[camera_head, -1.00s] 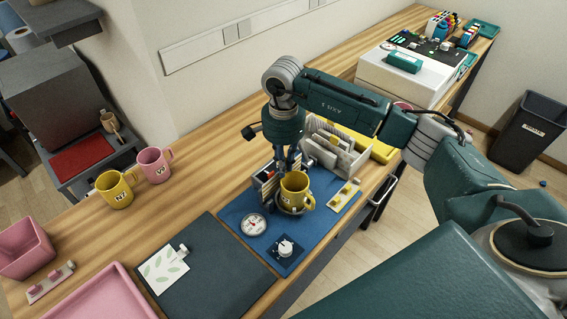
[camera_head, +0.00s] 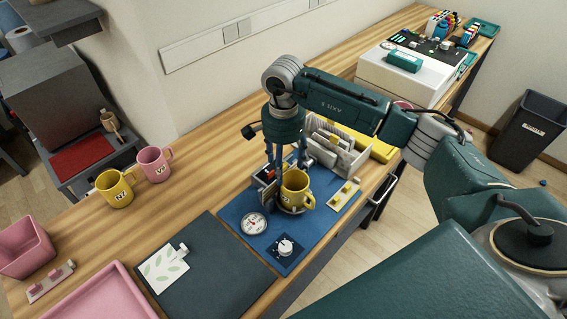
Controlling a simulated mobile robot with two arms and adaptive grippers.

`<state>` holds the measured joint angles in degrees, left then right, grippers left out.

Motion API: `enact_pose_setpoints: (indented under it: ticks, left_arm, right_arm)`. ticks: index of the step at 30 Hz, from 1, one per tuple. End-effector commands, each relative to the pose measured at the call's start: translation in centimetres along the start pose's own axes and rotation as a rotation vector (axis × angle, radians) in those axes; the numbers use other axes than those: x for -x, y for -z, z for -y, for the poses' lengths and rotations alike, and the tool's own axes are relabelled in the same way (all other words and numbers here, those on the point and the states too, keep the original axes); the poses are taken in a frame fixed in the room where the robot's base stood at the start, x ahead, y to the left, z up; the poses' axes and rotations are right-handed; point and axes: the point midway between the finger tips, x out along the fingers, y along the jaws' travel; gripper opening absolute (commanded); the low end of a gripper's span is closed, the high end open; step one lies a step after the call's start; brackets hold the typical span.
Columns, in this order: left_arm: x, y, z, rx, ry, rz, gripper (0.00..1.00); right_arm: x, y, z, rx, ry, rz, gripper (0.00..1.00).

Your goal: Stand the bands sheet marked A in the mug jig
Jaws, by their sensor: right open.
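A yellow mug (camera_head: 295,188) sits in the mug jig on the blue mat (camera_head: 233,205). My right gripper (camera_head: 286,165) is open just above and behind the mug, with its fingers spread apart. A small upright piece with dark, pale and reddish parts (camera_head: 266,176) stands at the mug's left side, partly hidden by a finger. I cannot tell whether it is the bands sheet, and no letter A is readable. Several pale sheets stand in a rack (camera_head: 352,160) behind the jig, partly covered by my arm. My left gripper is out of view.
A round gauge (camera_head: 253,224) and a knob box (camera_head: 285,247) are in front of the jig. A leaf-pattern sheet (camera_head: 160,270) lies on the dark mat (camera_head: 215,270). A yellow mug (camera_head: 115,188) and a pink mug (camera_head: 154,163) stand at the left.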

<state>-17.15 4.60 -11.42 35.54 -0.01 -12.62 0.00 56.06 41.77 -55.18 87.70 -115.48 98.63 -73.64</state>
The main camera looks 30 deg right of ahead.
Motion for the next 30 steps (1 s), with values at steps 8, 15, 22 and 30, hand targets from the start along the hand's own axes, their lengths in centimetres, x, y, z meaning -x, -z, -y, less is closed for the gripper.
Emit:
enact_pose_setpoints:
  ticks: [8,15,22,30]
  left_arm:
    - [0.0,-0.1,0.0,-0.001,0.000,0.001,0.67]
    - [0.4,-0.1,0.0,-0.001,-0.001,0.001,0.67]
    - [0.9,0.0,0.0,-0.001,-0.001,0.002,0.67]
    - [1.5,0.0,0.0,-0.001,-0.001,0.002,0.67]
  right_arm:
    - [0.0,0.0,0.0,0.000,0.000,0.000,0.61]
    - [0.7,0.0,0.0,0.000,0.001,0.000,0.61]
    - [1.9,0.0,0.0,0.000,0.000,0.000,0.61]
    - [3.3,0.0,0.0,0.000,0.001,-0.001,0.61]
